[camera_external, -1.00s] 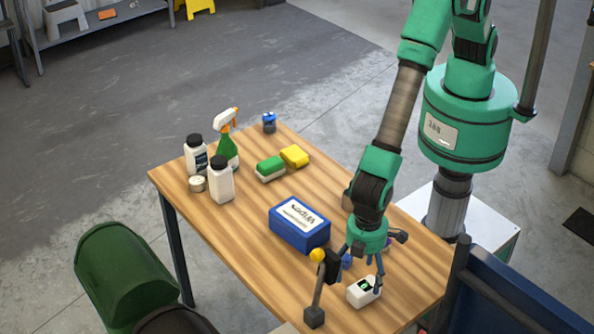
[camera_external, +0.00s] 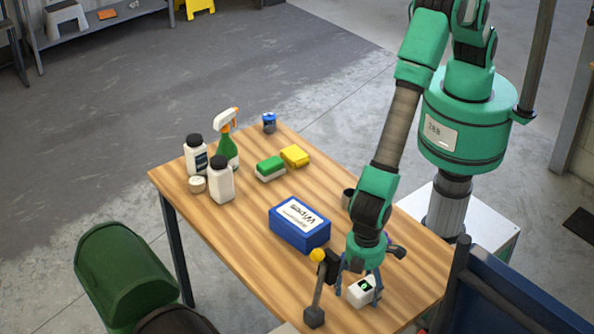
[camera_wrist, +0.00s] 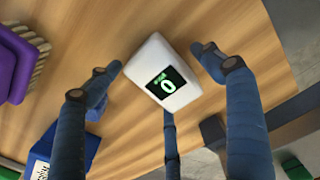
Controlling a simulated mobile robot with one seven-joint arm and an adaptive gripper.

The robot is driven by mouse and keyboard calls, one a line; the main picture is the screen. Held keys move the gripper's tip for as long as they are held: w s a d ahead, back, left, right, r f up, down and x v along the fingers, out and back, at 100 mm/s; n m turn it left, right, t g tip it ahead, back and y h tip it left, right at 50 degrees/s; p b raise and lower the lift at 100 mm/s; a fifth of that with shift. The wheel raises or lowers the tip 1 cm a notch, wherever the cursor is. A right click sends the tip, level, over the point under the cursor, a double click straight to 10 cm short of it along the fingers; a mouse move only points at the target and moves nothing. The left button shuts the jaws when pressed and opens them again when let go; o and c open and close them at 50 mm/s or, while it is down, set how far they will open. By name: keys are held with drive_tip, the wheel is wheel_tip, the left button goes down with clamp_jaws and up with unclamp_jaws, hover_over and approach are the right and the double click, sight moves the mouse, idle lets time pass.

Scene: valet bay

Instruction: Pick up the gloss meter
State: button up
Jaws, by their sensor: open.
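The gloss meter (camera_external: 361,291) is a small white box with a dark screen showing a green-white figure. It sits near the front right end of the wooden table. In the wrist view the gloss meter (camera_wrist: 162,72) lies between my spread fingers, with bare wood visible around it. My gripper (camera_external: 358,278) is open and points down over it. In the wrist view my gripper (camera_wrist: 165,95) has dark blue fingers on both sides of the meter and one below it. I cannot tell whether any finger touches it.
A blue wipes box (camera_external: 299,226) is left of my gripper. A purple-backed brush (camera_wrist: 15,65) shows in the wrist view. Bottles (camera_external: 221,182), sponges (camera_external: 294,156) and a spray bottle (camera_external: 227,150) stand farther back.

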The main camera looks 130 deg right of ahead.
sight(364, 289)
idle(0.3)
drive_tip(key=c, duration=1.3)
drive_tip(key=shift+r+p, duration=0.55)
drive_tip(key=shift+r, duration=4.5)
